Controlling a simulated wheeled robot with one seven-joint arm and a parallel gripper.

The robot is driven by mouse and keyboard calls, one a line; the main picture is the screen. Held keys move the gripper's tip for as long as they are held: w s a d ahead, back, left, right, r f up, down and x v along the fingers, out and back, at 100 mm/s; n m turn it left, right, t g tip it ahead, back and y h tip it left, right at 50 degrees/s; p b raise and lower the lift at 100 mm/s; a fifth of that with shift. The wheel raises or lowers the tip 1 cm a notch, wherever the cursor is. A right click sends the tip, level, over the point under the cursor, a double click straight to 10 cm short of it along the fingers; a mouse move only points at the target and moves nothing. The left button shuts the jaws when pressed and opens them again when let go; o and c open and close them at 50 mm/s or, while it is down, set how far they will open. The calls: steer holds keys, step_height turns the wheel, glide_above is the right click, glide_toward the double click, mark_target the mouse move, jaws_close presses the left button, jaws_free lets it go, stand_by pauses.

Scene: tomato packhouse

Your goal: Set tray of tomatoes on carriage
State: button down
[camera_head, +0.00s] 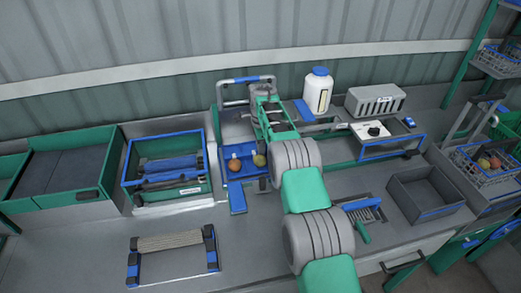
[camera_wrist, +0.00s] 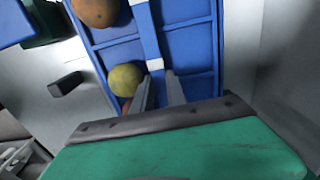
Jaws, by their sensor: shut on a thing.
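The blue tray (camera_head: 243,178) sits at the middle of the bench, with an orange tomato (camera_head: 234,165) and a yellow-green tomato (camera_head: 259,160) in it. In the wrist view the tray (camera_wrist: 197,48) fills the top centre, its ribbed floor showing an orange tomato (camera_wrist: 96,10) and a yellow-green one (camera_wrist: 125,79). A reddish one is partly hidden below. My gripper (camera_wrist: 159,92) is shut on the tray's raised blue middle bar (camera_wrist: 148,35). In the head view my arm hides part of the tray's right side. I cannot tell which fixture is the carriage.
A grey tube frame with a blue bar (camera_head: 247,80) stands behind the tray. A blue-rimmed box (camera_head: 130,185) is to the left, a white jug (camera_head: 318,90) and grey bin (camera_head: 375,100) behind right. An open grey box (camera_head: 440,213) lies right.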

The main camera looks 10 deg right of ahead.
steer(key=shift+f+b, duration=0.4)
steer(key=shift+f, duration=0.2)
steer(key=c, duration=1.3)
jaws_free()
steer(key=shift+c, duration=1.4)
steer(key=shift+r+p, duration=1.3)
steer(key=shift+r, duration=2.2)
